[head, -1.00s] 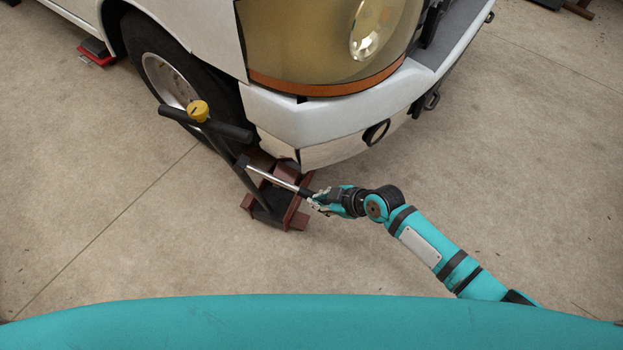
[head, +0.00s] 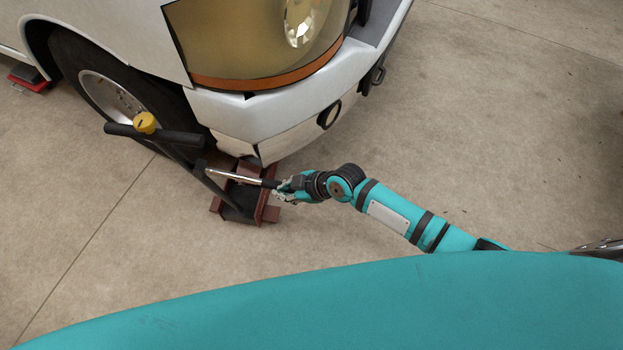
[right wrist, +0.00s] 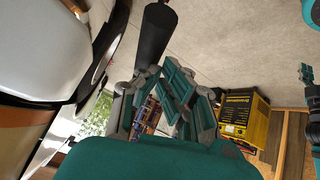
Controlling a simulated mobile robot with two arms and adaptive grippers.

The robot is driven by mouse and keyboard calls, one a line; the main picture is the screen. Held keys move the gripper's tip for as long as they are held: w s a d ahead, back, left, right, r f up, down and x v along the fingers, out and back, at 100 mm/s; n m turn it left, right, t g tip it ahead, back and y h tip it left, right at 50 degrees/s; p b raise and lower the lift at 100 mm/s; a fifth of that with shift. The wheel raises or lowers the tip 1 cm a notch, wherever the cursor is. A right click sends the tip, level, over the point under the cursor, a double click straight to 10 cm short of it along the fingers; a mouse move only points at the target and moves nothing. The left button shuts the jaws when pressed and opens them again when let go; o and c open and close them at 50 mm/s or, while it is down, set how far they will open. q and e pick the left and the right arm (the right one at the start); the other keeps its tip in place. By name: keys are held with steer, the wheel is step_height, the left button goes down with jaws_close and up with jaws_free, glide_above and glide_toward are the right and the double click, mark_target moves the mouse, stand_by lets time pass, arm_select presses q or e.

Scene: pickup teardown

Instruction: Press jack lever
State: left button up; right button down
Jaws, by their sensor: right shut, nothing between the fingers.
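The jack (head: 262,205) is a dark red frame standing on the floor under the front corner of the white vehicle. In the right wrist view the black grip (right wrist: 155,42) lies just beyond the fingers (right wrist: 166,95). These are shut with nothing between them; whether they touch the grip is unclear.
The vehicle's bumper (head: 270,115) and front wheel (head: 120,90) stand close behind the jack. A red piece (head: 28,82) lies on the floor at the far left. A yellow machine (right wrist: 243,118) shows in the right wrist view. The floor right of the bumper is clear.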

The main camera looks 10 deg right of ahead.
steer(key=d+f+v, duration=0.1)
steer(key=v, duration=1)
steer(key=shift+s+d+f+b, duration=0.2)
steer(key=shift+s+f+b, duration=0.05)
steer(key=shift+s+b, duration=0.1)
steer(key=shift+w, duration=0.1)
steer(key=s+d+f+m+h, duration=0.2)
steer(key=d+f+m+h, duration=0.15)
steer(key=d+f, duration=0.6)
steer(key=s+d+f+m+h, duration=0.25)
steer(key=d+f+m, duration=0.2)
steer(key=f, duration=0.95)
steer(key=s+f+m+g, duration=0.1)
steer(key=s+f, duration=0.3)
steer(key=s, duration=0.5)
steer(key=s+f+m+g+h, duration=0.1)
steer(key=s+f, duration=0.4)
steer(key=s, duration=0.5)
steer(key=s+f+m+g, duration=0.2)
steer(key=s+f, duration=0.2)
steer(key=s, duration=0.6)
steer(key=shift+s+d+f+h, duration=0.2)
steer(key=shift+s+d+h, duration=0.05)
steer(key=shift+d+h, duration=0.05)
